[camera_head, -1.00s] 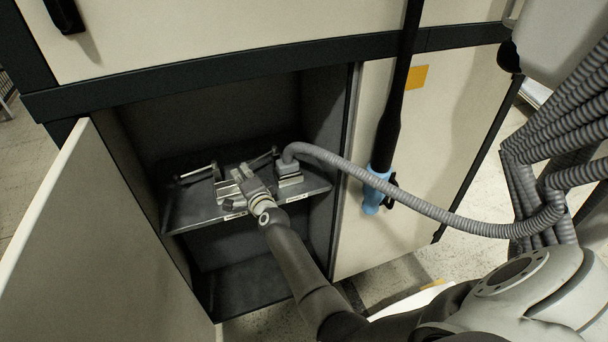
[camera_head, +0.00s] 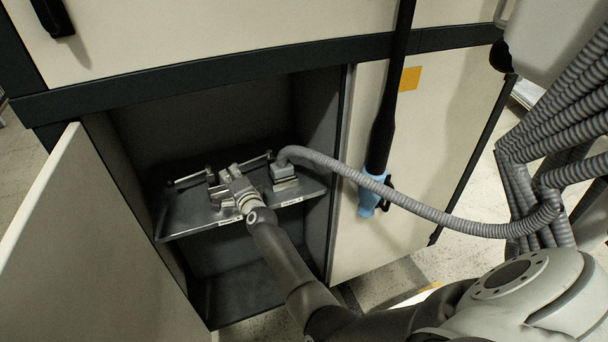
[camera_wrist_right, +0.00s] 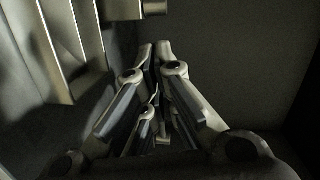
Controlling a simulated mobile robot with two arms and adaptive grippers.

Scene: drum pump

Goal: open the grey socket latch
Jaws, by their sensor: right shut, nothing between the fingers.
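A metal shelf (camera_head: 180,229) inside the open cabinet carries sockets with bar-like latch levers. One lever (camera_head: 188,179) is at the left of the shelf. Another lever (camera_head: 257,159) stands just left of the socket with the grey hose plug (camera_head: 283,172). I cannot tell for sure which one is the grey socket latch. My right gripper (camera_head: 226,178) is shut and empty over the middle of the shelf, between the levers, and hides what is under it. In the right wrist view its fingers (camera_wrist_right: 155,58) are together, with metal parts (camera_wrist_right: 66,45) at the upper left. My left gripper is not in view.
The grey hose (camera_head: 400,198) runs from the plug across to the right. A black and blue wand (camera_head: 372,188) hangs in front of the right cabinet panel (camera_head: 350,240). The open door (camera_head: 90,240) bounds the left side. The lower compartment (camera_head: 245,285) looks empty.

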